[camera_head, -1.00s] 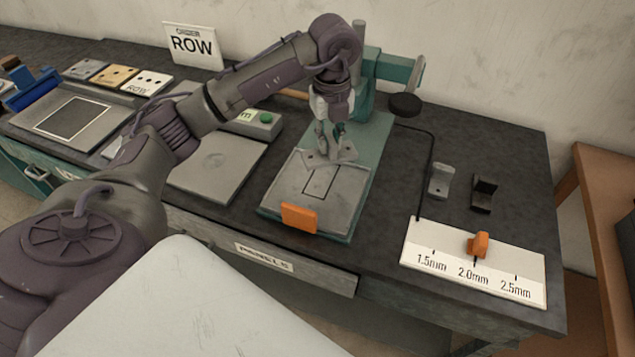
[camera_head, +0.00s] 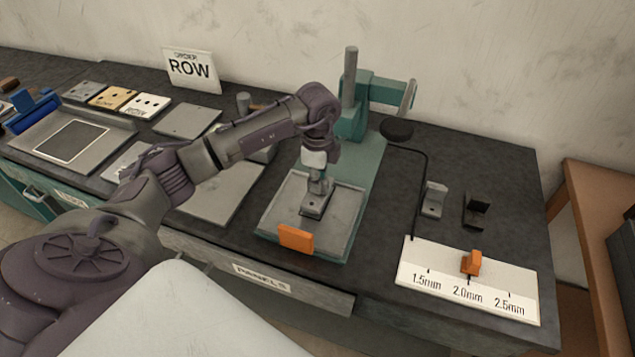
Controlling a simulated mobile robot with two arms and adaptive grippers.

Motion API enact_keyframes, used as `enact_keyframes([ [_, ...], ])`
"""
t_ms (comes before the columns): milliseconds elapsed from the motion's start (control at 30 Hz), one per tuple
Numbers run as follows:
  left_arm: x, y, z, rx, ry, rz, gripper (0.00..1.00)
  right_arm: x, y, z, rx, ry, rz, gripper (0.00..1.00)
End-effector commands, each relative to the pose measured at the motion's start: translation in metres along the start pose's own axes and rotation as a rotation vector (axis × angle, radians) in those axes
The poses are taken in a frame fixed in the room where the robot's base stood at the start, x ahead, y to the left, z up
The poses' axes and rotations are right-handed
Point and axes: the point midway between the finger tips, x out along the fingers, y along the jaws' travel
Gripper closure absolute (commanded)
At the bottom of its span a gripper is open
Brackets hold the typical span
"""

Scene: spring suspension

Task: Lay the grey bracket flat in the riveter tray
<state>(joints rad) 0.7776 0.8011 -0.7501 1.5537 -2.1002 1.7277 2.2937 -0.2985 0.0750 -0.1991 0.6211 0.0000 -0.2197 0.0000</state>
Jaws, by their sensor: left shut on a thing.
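My left gripper (camera_head: 318,183) comes down over the riveter tray (camera_head: 281,214) from above. It is shut on a grey bracket (camera_head: 314,207), whose flat part lies level at the tray floor, over the marked outline. I cannot tell whether it fully touches the floor. The fingers hide part of the bracket. The tray has a raised rim and an orange block (camera_head: 296,237) at its front edge. The teal riveter (camera_head: 362,115) stands behind the tray. My right gripper is not in view.
Another light grey bracket (camera_head: 434,199) and a black bracket (camera_head: 476,210) stand on the bench to the right. In front is a white thickness scale (camera_head: 420,272) with an orange slider (camera_head: 471,262). Flat panels and an ORDER ROW sign (camera_head: 191,70) are on the left.

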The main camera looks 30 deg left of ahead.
Motion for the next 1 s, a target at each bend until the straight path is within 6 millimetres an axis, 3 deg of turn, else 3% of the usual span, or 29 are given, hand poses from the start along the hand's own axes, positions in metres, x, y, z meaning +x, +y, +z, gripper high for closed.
enact_keyframes([
  [167, 0.016, 0.0, 0.0, 0.0, 0.0, 0.0, 1.0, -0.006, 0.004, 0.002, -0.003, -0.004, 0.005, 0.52],
  [500, 0.021, 0.0, 0.0, 0.001, 0.0, -0.001, 1.0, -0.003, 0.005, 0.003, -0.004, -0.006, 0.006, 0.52],
  [533, 0.021, 0.0, 0.0, 0.001, 0.0, 0.0, 0.8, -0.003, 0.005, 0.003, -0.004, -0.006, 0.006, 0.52],
  [667, 0.02, 0.0, 0.0, 0.001, 0.0, 0.0, 0.59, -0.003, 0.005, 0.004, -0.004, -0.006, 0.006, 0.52],
  [1000, 0.017, 0.0, 0.0, 0.001, 0.0, -0.001, 0.57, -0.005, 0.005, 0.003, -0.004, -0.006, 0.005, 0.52],
])
